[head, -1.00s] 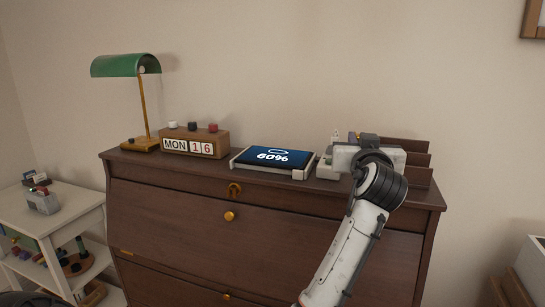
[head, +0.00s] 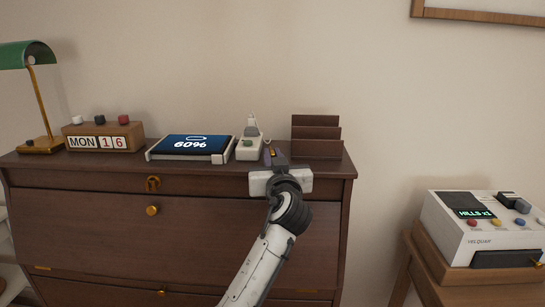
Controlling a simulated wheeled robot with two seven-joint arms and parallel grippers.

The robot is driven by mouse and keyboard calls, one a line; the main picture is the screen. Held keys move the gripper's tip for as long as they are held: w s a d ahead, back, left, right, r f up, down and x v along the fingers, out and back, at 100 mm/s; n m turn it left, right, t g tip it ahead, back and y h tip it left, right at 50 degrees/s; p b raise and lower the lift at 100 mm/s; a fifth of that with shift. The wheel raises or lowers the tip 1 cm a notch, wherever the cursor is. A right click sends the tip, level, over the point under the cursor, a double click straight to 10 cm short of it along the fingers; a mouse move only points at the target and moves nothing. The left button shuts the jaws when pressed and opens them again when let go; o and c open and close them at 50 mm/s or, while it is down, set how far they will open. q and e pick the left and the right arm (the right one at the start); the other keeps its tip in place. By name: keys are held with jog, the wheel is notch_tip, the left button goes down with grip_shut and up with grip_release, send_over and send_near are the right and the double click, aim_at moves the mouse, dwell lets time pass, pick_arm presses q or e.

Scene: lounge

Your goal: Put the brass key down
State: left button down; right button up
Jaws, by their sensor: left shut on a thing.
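My left gripper (head: 271,156) is at the right part of the dresser's top, just above its front edge. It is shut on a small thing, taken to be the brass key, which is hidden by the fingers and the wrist. The brown dresser (head: 80,183) has a top with bare strips along its front edge. My right gripper is not in view.
Along the top stand a green lamp (head: 27,54), a calendar block (head: 104,135), a tablet (head: 193,144) on a stand, a white power strip (head: 248,149) and a brown letter rack (head: 316,133). A white device (head: 470,228) stands on a wooden stand at right.

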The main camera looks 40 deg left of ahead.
pick_arm(q)
jog(key=shift+f, duration=0.1)
jog(key=c, duration=2)
grip_release()
jog(key=shift+c, duration=0.2)
